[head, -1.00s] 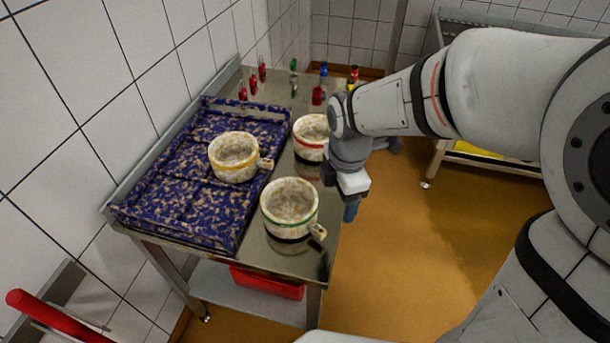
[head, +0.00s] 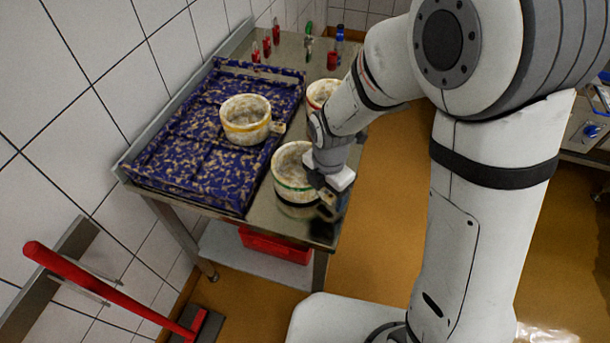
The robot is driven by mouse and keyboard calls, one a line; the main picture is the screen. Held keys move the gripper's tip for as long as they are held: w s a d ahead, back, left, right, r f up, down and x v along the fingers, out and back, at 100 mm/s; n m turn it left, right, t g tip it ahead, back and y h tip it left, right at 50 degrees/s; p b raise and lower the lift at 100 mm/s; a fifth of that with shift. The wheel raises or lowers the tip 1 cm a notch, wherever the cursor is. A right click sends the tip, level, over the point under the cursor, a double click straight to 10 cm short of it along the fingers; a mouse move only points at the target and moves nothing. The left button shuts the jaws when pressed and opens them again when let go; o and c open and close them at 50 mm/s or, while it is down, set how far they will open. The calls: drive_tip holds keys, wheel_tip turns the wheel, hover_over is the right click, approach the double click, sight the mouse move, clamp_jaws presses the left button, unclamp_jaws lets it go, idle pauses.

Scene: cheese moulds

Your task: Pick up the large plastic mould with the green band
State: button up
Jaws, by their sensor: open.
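The large cream mould with the green band (head: 290,182) stands upright on the steel table (head: 262,217), near its front right corner. A dark band shows at its base. My gripper (head: 327,209) is at the right side of this mould, where its handle was visible earlier, and hides the handle and part of the right wall. The gripper is open; its fingers are dark and partly blurred, and I cannot tell whether they touch the mould or sit around the handle.
A mould with a yellow band (head: 246,120) stands on the blue speckled tray (head: 190,172). A mould with a red band (head: 318,94) is behind, partly hidden by my arm. Small red bottles (head: 276,32) stand at the back. A red-handled tool (head: 110,290) is at the left.

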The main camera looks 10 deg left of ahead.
drive_tip(key=shift+c, duration=0.3)
drive_tip(key=c, duration=1.2)
wheel_tip(320, 180, up, 10)
